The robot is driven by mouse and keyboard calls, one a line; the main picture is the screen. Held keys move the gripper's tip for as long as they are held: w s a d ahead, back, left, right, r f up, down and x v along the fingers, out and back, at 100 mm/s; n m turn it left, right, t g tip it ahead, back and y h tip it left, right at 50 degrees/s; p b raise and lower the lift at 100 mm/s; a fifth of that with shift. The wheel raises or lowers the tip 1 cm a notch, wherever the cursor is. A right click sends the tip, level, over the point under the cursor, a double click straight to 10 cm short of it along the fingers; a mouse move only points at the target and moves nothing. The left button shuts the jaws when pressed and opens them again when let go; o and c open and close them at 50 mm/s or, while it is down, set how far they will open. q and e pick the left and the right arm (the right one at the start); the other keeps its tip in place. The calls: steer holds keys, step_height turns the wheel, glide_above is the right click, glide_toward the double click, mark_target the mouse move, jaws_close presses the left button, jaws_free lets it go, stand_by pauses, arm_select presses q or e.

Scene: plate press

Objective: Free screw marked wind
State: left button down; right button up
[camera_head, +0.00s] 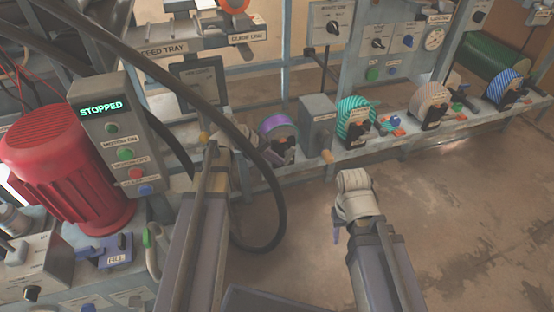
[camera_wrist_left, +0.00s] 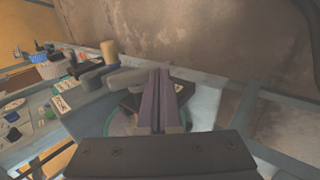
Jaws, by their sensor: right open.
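No screw marking reading "wind" is legible in either view; the small labels are too blurred. A purple wheel (camera_head: 276,128) with a black labelled block stands on the grey rail, nearest my left arm. My left gripper (camera_head: 262,160) is close to this wheel, partly hidden by my arm and a hose. In the left wrist view its purple fingers (camera_wrist_left: 162,100) lie together over a teal-rimmed disc (camera_wrist_left: 117,126) and dark block; contact is unclear. My right gripper (camera_head: 345,215) hangs open over the floor, in front of the teal-striped wheel (camera_head: 355,112).
Further right are a pale striped wheel (camera_head: 430,98) and a blue-striped wheel (camera_head: 506,84). A red motor (camera_head: 62,165) and a "STOPPED" panel (camera_head: 118,130) are left. The right floor is clear.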

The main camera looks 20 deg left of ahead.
step_height(320, 180, down, 3)
steer(key=b, duration=0.2)
steer(key=shift+b, duration=0.35)
stand_by(1.4)
